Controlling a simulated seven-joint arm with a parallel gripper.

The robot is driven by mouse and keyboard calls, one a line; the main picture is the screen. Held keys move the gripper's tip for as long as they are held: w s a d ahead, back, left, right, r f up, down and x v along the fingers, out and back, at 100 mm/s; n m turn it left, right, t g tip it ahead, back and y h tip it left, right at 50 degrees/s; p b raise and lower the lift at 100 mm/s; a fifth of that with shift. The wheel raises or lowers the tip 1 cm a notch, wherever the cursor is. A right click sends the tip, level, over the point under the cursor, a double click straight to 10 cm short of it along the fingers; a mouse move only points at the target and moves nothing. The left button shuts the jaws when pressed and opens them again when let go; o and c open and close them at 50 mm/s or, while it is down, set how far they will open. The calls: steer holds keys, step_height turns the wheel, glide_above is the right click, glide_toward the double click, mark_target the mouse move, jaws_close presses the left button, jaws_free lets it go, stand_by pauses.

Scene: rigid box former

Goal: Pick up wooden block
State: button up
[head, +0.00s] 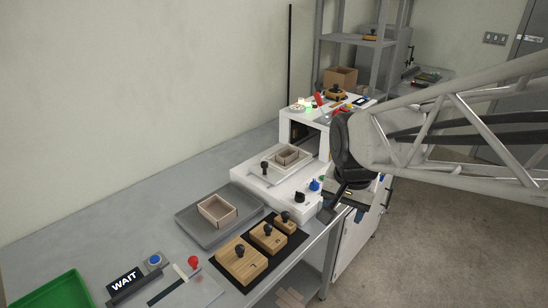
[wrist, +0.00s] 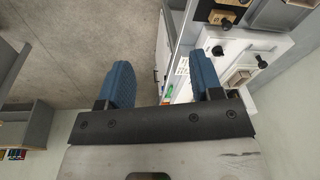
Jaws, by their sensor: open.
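Three wooden blocks with black knobs lie in a row on a black mat (head: 276,262) near the front edge of the bench in the head view. They are a large block (head: 240,265), a middle block (head: 267,240) and a small block (head: 287,227). My gripper shows in the wrist view (wrist: 161,78), its two blue fingers wide apart with nothing between them. In the head view my wrist hangs right of the blocks, apart from them, beyond the bench's front edge. One wooden block (wrist: 222,17) shows partly at the top of the wrist view.
A grey tray (head: 196,239) holding an open box (head: 217,211) lies behind the blocks. A white machine (head: 252,193) with knobs stands behind the small block. A WAIT sign (head: 125,281), a blue button (head: 154,261) and a green tray (head: 45,290) are at the left.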

steer(key=w+a+f+m, duration=0.2)
steer(key=w+f+m, duration=0.1)
steer(key=w, duration=0.4)
steer(key=w+a+f+m, duration=0.2)
steer(key=w+f+m, duration=0.15)
steer(key=w, duration=0.25)
steer(key=m+g, duration=0.2)
steer(key=m, duration=0.4)
glide_above(285, 213)
steer(key=shift+n, duration=0.25)
steer(key=f, duration=1)
steer(key=shift+s+d+f, duration=0.25)
steer(key=shift+d+f, duration=0.1)
steer(key=shift+w+a+f, duration=0.2)
steer(key=shift+w+f, duration=0.15)
steer(key=shift+f, duration=0.1)
steer(key=shift+f, duration=0.1)
steer(key=shift+f, duration=1.2)
steer(key=shift+f, duration=0.1)
steer(key=shift+a+f, duration=0.15)
steer(key=shift+f, duration=2.35)
